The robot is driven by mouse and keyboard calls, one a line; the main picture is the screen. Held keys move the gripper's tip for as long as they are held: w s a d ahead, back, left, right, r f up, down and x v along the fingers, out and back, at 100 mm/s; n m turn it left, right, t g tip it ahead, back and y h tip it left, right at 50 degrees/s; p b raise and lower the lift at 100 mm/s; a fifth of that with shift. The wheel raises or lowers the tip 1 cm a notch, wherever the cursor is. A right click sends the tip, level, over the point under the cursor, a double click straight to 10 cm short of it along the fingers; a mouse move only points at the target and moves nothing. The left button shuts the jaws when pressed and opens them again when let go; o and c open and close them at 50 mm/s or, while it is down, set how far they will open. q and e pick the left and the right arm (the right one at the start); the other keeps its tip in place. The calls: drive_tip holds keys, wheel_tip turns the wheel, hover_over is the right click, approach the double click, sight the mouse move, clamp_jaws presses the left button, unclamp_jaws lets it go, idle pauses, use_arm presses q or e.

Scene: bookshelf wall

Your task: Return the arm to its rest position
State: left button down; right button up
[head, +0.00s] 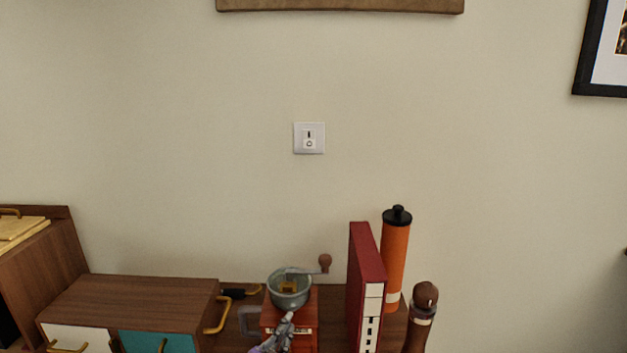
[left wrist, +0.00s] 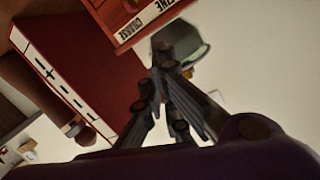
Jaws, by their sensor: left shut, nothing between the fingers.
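My left gripper (head: 289,317) shows at the bottom of the head view, in front of the coffee grinder (head: 270,325) with its grey-green bowl. Its fingers are shut with nothing between them. In the left wrist view the gripper (left wrist: 162,62) shows with its fingertips together, overlapping the grinder's bowl (left wrist: 193,47); I cannot tell whether they touch it. My right gripper is in neither view.
A red book (head: 366,275) stands right of the grinder. Behind it is an orange cylinder (head: 396,250) with a black cap; a brown wooden mill (head: 423,305) stands further right. A small drawer cabinet (head: 135,298) is at left. The wall above is clear around a light switch (head: 309,138).

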use_arm(q)
drive_tip(key=s+a+f+n+g+y+p, duration=0.15)
drive_tip(key=s+a+f, duration=0.25)
drive_tip(key=s+f, duration=0.5)
drive_tip(key=s+a+f+n+g, duration=0.3)
drive_tip(key=s+a+f, duration=0.1)
drive_tip(key=s+f, duration=0.55)
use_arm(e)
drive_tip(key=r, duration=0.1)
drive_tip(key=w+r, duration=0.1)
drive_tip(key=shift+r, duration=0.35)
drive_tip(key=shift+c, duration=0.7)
use_arm(q)
drive_tip(key=s+a+f+n+g, duration=0.1)
drive_tip(key=s+f, duration=0.3)
drive_tip(key=s, duration=0.5)
drive_tip(key=s+a+f+g+y, duration=0.1)
drive_tip(key=s+a+f, duration=0.3)
drive_tip(key=s, duration=0.5)
drive_tip(key=shift+a+f+n+g, duration=0.2)
drive_tip(key=shift+f+n+g, duration=0.15)
drive_tip(key=shift+f+g, duration=0.25)
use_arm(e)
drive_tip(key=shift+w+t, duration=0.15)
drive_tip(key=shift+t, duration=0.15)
